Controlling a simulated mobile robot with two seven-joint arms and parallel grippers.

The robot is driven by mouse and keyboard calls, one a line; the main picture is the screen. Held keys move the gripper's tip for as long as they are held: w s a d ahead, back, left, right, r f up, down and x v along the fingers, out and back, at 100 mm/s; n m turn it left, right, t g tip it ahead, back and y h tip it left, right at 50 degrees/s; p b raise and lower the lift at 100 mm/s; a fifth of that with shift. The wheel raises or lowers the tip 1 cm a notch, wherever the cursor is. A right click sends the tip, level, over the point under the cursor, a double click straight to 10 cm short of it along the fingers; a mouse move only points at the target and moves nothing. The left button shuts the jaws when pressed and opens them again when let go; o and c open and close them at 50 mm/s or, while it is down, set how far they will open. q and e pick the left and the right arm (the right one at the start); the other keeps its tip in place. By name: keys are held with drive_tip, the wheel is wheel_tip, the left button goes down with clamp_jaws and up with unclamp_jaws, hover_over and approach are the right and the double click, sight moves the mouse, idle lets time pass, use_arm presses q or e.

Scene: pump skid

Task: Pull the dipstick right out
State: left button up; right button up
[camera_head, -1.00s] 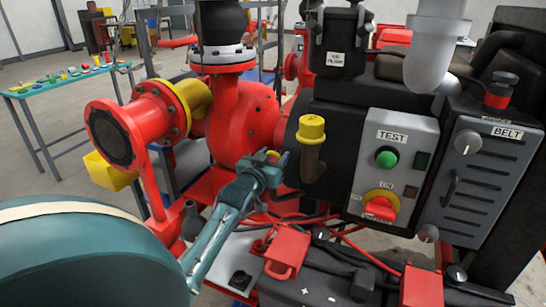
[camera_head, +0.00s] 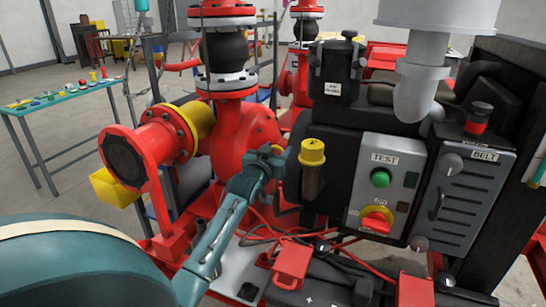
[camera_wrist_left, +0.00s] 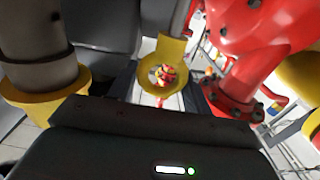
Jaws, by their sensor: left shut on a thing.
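My left gripper (camera_head: 268,158) is beside the pump, just left of the yellow filler cap (camera_head: 312,151) and about level with it. In the left wrist view, a yellow ring-shaped dipstick handle (camera_wrist_left: 172,48) shows just beyond the dark gripper body (camera_wrist_left: 150,118), with a grey stem or tube running from it. My left gripper is shut on this dipstick. The fingertips are hidden in the wrist view, and the handle is hidden behind the gripper in the head view. I cannot tell how far the dipstick is out. My right gripper is not in view.
The red pump casing (camera_head: 236,135) is close behind and left of the gripper. The filler cap on its brown neck is close on the right, also in the wrist view (camera_wrist_left: 45,88). A control box (camera_head: 388,180) stands further right. Red cables (camera_head: 262,222) lie below.

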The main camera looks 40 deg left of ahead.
use_arm(q)
drive_tip(key=o, duration=1.2)
drive_tip(key=shift+r, duration=0.15)
drive_tip(key=shift+c, duration=0.2)
drive_tip(key=b+v, duration=0.1)
drive_tip(key=v, duration=1.2)
drive_tip(key=shift+r, duration=0.1)
